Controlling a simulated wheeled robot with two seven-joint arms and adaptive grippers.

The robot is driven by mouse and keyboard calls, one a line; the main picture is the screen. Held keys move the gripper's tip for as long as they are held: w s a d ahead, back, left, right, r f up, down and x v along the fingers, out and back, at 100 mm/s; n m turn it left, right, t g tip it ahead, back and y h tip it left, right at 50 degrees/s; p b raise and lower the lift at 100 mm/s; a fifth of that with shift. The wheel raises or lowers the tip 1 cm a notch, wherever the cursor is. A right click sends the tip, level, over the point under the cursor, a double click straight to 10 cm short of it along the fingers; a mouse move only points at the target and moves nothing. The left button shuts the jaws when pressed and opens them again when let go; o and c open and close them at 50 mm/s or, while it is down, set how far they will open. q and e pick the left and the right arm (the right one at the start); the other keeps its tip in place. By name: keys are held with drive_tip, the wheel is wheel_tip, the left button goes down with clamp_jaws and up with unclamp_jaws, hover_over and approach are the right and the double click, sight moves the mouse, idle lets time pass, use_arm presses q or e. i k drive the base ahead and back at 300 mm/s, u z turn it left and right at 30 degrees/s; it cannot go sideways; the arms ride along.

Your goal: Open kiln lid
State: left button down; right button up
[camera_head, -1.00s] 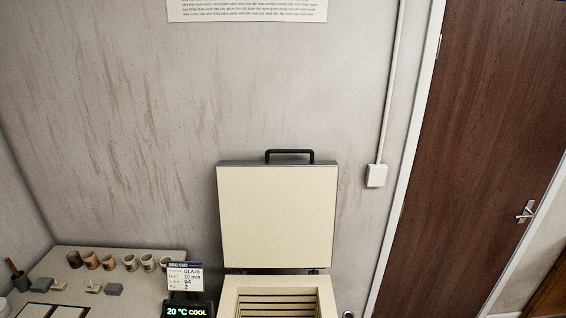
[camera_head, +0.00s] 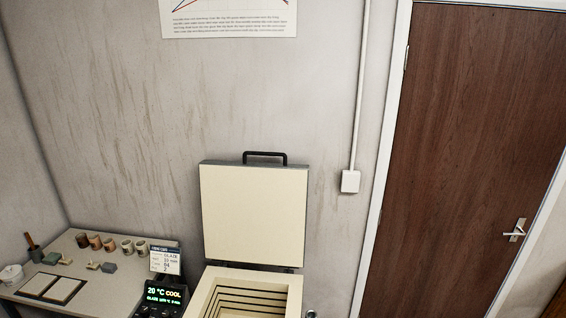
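The kiln lid (camera_head: 254,217) stands upright against the wall side, open, with its cream inner face toward me. A black handle (camera_head: 264,154) sits on its top edge. The kiln body (camera_head: 290,292) is below it, its square opening showing cream walls with dark grooves; its lower part is cut off by the frame. The controller (camera_head: 163,298) left of the kiln reads 20 °C COOL. Neither of my grippers is in view.
A table (camera_head: 100,291) at the left holds several cups (camera_head: 109,244), small blocks, two framed tiles and a white pot (camera_head: 11,275). A firing card (camera_head: 165,260) stands above the controller. A closed brown door (camera_head: 465,160) is at the right.

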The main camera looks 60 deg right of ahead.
sight(254, 213)
drive_tip(key=z, duration=1.7)
